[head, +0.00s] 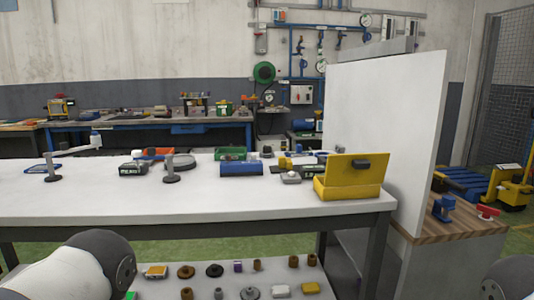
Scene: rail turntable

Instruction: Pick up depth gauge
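I cannot single out the depth gauge with certainty among the small items on the long white table (250,205). A grey upright piece on a round foot (170,168) stands near the table's middle. A similar upright piece (51,168) stands at the left. Small yellow, grey and dark items are crowded beside the open yellow case (348,188) at the right and are too small to tell apart. Neither gripper is in view; only parts of my arms show at the lower left and lower right corners.
A blue box (241,169), a green tray (231,153) and an orange tray (157,153) stand on the table. Its front strip is clear. A lower shelf (200,283) holds several small parts. A tall white panel (383,125) rises at the table's right end.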

